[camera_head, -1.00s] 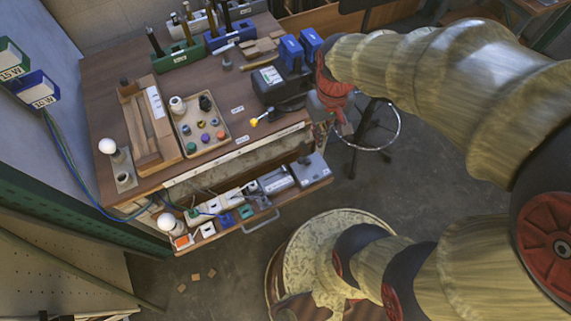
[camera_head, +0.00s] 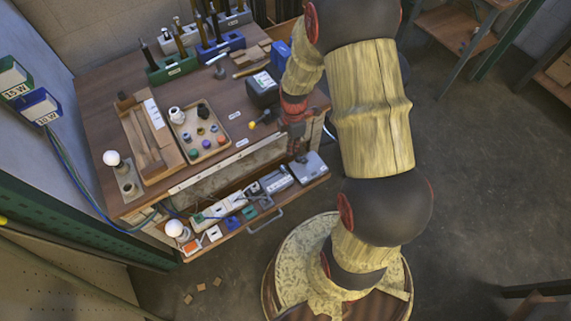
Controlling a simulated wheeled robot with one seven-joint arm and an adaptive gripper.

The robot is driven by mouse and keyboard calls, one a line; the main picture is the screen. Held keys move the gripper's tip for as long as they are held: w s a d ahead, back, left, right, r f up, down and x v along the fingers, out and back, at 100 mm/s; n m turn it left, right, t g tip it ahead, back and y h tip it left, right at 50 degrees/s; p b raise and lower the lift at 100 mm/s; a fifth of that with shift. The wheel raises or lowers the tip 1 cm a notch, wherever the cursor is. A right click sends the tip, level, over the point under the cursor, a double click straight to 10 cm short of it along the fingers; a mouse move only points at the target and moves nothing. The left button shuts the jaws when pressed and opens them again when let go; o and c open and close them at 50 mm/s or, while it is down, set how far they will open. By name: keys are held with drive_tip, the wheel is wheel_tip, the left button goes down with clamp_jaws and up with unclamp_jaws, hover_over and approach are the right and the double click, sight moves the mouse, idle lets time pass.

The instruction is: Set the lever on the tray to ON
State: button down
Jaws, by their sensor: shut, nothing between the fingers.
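The pulled-out lower tray (camera_head: 262,222) has a metal handle and holds a row of electrical parts at the bench front. A grey box (camera_head: 308,167) sits at its right end. No lever on it can be made out clearly, nor its ON or OFF position. My gripper (camera_head: 298,131), red, points down at the right front corner of the workbench, above and close to the grey box in the picture. It looks shut and empty; its fingertips are small and hard to make out.
On the workbench (camera_head: 100,80) are a parts tray (camera_head: 213,150), a wooden fixture (camera_head: 148,145), a black box (camera_head: 263,88) and a yellow knob (camera_head: 253,125). A white bulb (camera_head: 173,228) stands at the lower tray's left end. Open floor lies to the right.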

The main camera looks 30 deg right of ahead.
sight(301, 160)
drive_tip(key=n, duration=0.1)
drive_tip(key=w+n, duration=0.1)
drive_tip(key=n, duration=0.1)
drive_tip(key=shift+d, duration=0.15)
drive_tip(key=f+b, duration=0.1)
drive_tip(key=f, duration=0.2)
drive_tip(key=f+b, duration=0.1)
drive_tip(key=f, duration=0.2)
drive_tip(key=f+b, duration=0.1)
drive_tip(key=f, duration=0.3)
drive_tip(key=shift+s+a, duration=0.25)
drive_tip(key=shift+s, duration=0.05)
drive_tip(key=shift+d+r, duration=0.15)
drive_tip(key=shift+d+r+y, duration=0.1)
drive_tip(key=shift+y, duration=0.2)
